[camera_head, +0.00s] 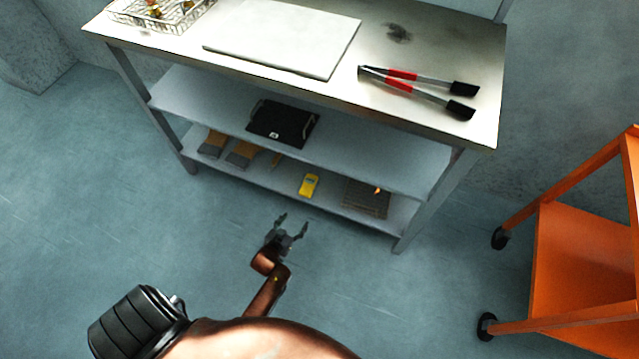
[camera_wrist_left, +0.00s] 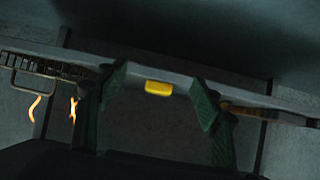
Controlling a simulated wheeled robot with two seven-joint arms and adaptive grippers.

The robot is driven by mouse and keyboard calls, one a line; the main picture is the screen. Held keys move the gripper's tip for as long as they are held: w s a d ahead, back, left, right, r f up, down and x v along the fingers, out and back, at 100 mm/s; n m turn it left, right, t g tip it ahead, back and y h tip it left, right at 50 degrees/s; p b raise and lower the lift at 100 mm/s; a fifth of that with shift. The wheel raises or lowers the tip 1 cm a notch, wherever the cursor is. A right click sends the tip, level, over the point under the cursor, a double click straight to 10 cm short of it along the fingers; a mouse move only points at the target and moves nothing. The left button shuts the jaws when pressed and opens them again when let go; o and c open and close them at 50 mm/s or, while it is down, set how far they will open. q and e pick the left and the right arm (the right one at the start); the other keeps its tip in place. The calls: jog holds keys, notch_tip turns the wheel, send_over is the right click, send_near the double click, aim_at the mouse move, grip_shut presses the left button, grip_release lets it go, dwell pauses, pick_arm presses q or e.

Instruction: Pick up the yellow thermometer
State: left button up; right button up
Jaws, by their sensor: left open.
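The yellow thermometer (camera_head: 309,185) lies on the bottom shelf (camera_head: 287,177) of the metal table, near the shelf's front edge. It also shows in the left wrist view (camera_wrist_left: 158,88), between the two fingers and beyond them. My left gripper (camera_head: 291,224) is open and empty, in front of the bottom shelf and apart from the thermometer. Its fingers also frame the left wrist view (camera_wrist_left: 160,95). My right gripper is not in view.
The middle shelf (camera_head: 365,157) overhangs the bottom one and holds a black tray (camera_head: 284,123). A wire rack (camera_head: 367,198) lies right of the thermometer, and brushes (camera_head: 242,153) lie left. An orange cart (camera_head: 570,260) stands at right. The floor in front is clear.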

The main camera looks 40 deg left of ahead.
pick_arm(q)
jog(key=n+t+y+b, duration=0.1)
jog(key=t+b, duration=0.1)
jog(key=b, duration=0.2)
send_near(306, 191)
jog(key=f, duration=0.2)
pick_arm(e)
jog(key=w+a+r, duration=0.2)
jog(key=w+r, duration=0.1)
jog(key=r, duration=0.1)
pick_arm(q)
jog(key=shift+w+a+b, duration=0.3)
jog(key=shift+w+a, duration=0.05)
jog(key=shift+w, duration=0.25)
jog(key=shift+w+a+b, duration=0.25)
jog(key=shift+w+a, duration=0.05)
jog(key=shift+w, duration=0.8)
jog(key=b+x, duration=0.3)
jog(key=shift+w+d+f, duration=0.1)
jog(key=shift+w, duration=0.25)
jog(key=shift+b+x, duration=0.5)
jog(key=shift+x, duration=0.3)
jog(key=shift+r, duration=0.25)
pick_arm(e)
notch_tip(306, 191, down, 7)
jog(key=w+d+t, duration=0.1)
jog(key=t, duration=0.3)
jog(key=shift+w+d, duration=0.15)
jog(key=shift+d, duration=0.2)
